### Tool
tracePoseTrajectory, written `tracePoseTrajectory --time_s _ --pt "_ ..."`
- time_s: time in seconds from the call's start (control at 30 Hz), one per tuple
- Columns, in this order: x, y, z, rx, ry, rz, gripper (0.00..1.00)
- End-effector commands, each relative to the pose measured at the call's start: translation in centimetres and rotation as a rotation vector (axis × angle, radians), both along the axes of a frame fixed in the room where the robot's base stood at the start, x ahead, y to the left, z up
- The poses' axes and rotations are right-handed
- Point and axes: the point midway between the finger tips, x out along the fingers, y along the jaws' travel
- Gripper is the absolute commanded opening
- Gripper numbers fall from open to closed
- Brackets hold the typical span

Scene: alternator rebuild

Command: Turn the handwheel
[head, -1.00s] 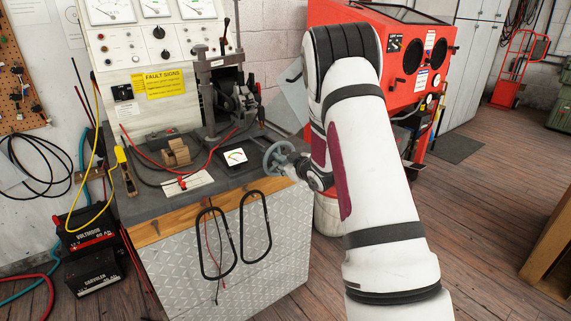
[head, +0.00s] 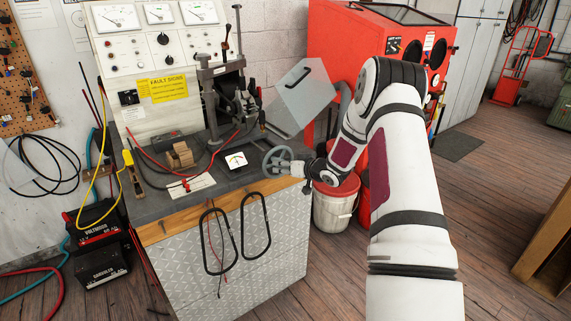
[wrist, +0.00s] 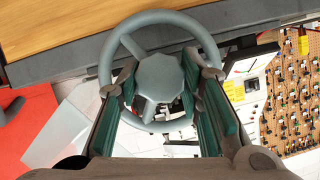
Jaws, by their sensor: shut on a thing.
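The grey-green handwheel (head: 276,161) sits at the right front corner of the test bench (head: 190,209). In the wrist view the wheel (wrist: 160,17) fills the upper middle, with its round rim, spokes and lobed central hub. My gripper (head: 298,168) reaches it from the right in the head view. In the wrist view my gripper's jaws (wrist: 161,82) stand on either side of the hub, within the rim, and are shut on the wheel. The jaws and hub hide part of the spokes.
Two black belt loops (head: 234,234) hang on the bench front. A vise-like stand (head: 222,100) and a small meter (head: 236,159) are on the bench. A white bucket (head: 335,207) stands on the floor below my arm. A red cabinet (head: 340,35) is behind.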

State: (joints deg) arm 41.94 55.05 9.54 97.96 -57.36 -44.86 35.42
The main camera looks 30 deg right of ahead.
Motion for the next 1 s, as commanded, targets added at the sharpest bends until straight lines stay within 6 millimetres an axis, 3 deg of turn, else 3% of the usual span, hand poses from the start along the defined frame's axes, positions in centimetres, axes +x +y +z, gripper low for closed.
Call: tracePoseTrajectory --time_s 0.4,0.9,0.93,1.0 --pt "-0.08 -0.09 -0.14 0.176 0.008 -0.001 0.06" --pt "-0.04 -0.05 -0.16 0.194 0.009 -0.001 0.06" --pt "-0.04 -0.04 -0.16 0.193 0.009 0.000 0.36" --pt "-0.04 -0.05 -0.16 0.193 0.009 0.000 0.51"
